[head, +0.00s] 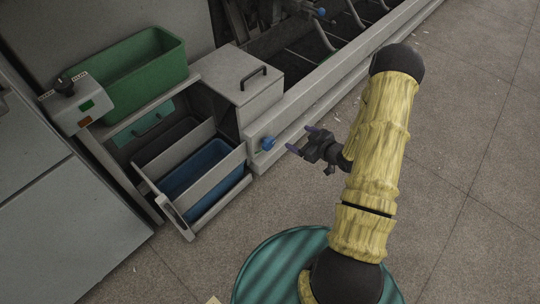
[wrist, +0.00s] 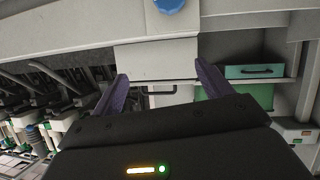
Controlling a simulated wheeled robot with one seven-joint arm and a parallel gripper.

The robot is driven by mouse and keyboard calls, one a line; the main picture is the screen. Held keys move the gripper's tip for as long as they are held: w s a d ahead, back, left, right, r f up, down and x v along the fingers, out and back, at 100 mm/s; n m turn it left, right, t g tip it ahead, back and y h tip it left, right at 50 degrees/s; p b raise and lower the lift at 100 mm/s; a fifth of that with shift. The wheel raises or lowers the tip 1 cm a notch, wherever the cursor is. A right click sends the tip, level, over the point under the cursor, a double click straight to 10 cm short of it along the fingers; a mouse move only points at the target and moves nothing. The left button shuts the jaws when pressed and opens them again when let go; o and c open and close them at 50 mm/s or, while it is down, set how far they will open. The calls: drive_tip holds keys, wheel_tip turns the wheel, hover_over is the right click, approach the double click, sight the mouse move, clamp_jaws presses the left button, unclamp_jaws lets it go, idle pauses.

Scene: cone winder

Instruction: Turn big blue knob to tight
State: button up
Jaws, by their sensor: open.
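A blue knob (head: 268,143) sits on the front end of the machine's pale rail, just right of the open drawer in the head view. In the wrist view the blue knob (wrist: 170,4) is at the top edge and partly cut off. My gripper (head: 300,139) is open and empty, a short way to the right of the knob and apart from it. In the wrist view, my gripper (wrist: 161,78) has its two purple fingers spread below the knob. The knob's tightness marks cannot be made out.
An open drawer (head: 183,215) with a blue bin (head: 200,172) juts out left of the knob. A green bin (head: 140,72), a control box (head: 80,106) and a lidded grey box (head: 240,88) stand behind. Another blue knob (head: 320,11) is farther along. Floor (head: 470,140) at right is clear.

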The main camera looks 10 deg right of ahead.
sight(271, 145)
drive_tip(key=s+f+t+y+b, duration=0.3)
drive_tip(key=f+b, duration=0.7)
drive_tip(key=f, duration=0.5)
drive_tip(key=shift+s+d+m+t+b, duration=0.15)
drive_tip(key=shift+s+m+t+b, duration=0.2)
drive_tip(key=shift+s, duration=0.25)
drive_tip(key=shift+w, duration=0.1)
drive_tip(key=b+x, duration=0.8)
drive_tip(key=x, duration=0.8)
drive_tip(key=shift+w+a+b, duration=0.25)
drive_tip(key=shift+b, duration=0.1)
drive_tip(key=shift+w+a+r, duration=0.1)
drive_tip(key=shift+w, duration=0.25)
drive_tip(key=shift+s, duration=0.1)
drive_tip(key=shift+r, duration=0.1)
